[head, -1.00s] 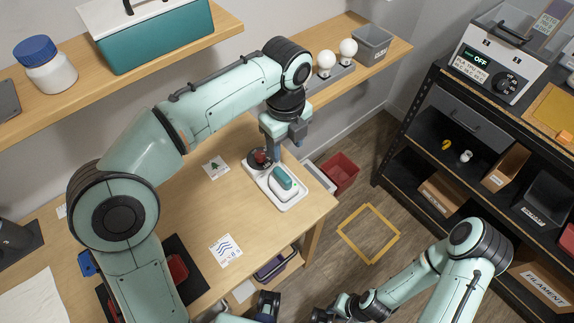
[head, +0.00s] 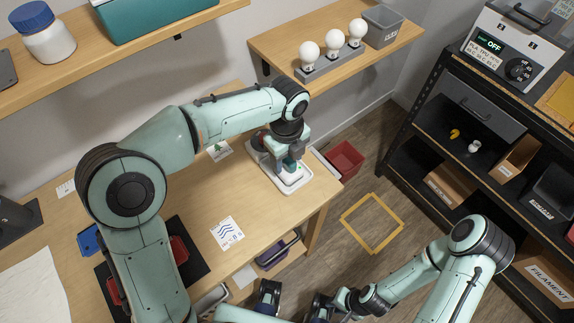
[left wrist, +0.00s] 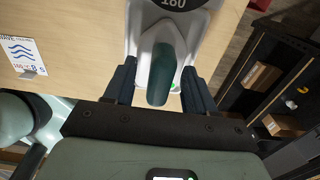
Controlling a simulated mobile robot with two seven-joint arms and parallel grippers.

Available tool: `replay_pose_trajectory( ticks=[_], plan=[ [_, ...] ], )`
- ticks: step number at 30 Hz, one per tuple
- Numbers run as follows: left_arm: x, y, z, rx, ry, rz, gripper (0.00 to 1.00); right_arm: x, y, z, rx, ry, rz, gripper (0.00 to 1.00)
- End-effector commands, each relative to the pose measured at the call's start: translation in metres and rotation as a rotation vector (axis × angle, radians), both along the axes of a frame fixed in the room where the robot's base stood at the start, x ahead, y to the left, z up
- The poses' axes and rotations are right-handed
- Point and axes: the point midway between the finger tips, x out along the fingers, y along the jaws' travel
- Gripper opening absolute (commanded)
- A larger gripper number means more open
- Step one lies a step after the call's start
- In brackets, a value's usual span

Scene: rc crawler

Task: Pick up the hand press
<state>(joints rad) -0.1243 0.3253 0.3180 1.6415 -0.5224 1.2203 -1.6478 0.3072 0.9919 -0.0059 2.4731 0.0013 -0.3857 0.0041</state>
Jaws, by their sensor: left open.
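The hand press (head: 289,166) has a teal handle and a white body, and sits in a white stand (head: 296,186) near the right end of the wooden table. My left gripper (head: 291,163) is above it and partly hides it in the head view. In the left wrist view the teal handle (left wrist: 162,75) lies between the two open fingers of my left gripper (left wrist: 159,88). Contact with the fingers cannot be told. My right gripper (head: 294,302) is at the bottom of the head view, its dark fingers apart and empty, away from the press.
A shelf (head: 275,48) with bulbs and a grey bin (head: 383,26) runs behind the press. A red bin (head: 344,160) stands beyond the table's right end. A black rack (head: 424,112) is at right. A printed wave card (head: 227,233) lies on the table.

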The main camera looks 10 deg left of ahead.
Motion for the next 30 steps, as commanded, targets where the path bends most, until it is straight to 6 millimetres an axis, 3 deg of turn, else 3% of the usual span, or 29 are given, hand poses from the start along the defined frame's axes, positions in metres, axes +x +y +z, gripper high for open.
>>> replay_pose_trajectory(
  ticks=[6,11,22,30],
  plan=[
    [0.000,0.000,0.000,0.000,0.000,0.001,0.52,0.000,0.000,0.000,0.000,0.000,0.000,0.27],
    [0.000,0.000,0.000,0.000,0.000,0.001,0.00,0.000,0.000,0.000,0.000,0.000,0.000,0.27],
    [0.001,0.000,0.008,-0.001,-0.003,0.001,0.00,0.001,0.000,0.002,0.000,-0.001,0.000,0.27],
    [0.001,0.000,0.060,-0.001,-0.007,0.000,0.00,0.005,0.000,0.013,0.000,-0.006,0.000,0.27]
  ],
)
